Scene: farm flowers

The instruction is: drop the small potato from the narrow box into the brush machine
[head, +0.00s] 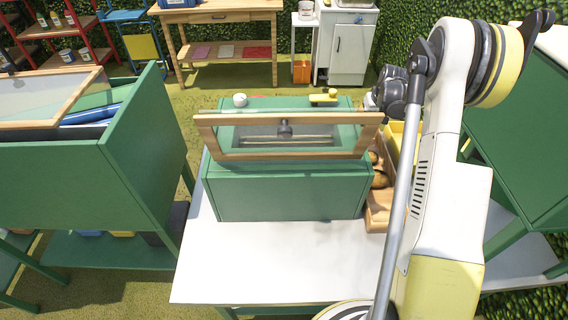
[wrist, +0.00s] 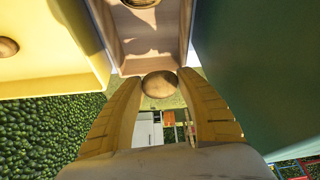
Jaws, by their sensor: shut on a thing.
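My gripper (wrist: 160,88) is shut on a small brown potato (wrist: 159,84), which sits between its fingertips in the wrist view. The narrow wooden box (wrist: 180,40) is just beyond the fingertips, with another potato (wrist: 141,2) inside. In the head view, the narrow box (head: 378,215) stands right of the green machine (head: 290,195), with several potatoes (head: 379,180) in it. The machine, apparently the brush machine, has a wood-framed clear panel (head: 250,156) at its top; I cannot tell how far it is open. My gripper is hidden in the head view.
A yellow box (wrist: 45,75) holding a potato (wrist: 7,47) is beside the narrow box. A white cup (head: 240,100) and a yellow object (head: 323,98) sit on the machine's back top. The white table (head: 270,265) is clear in front. Another green cabinet (head: 80,170) stands at left.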

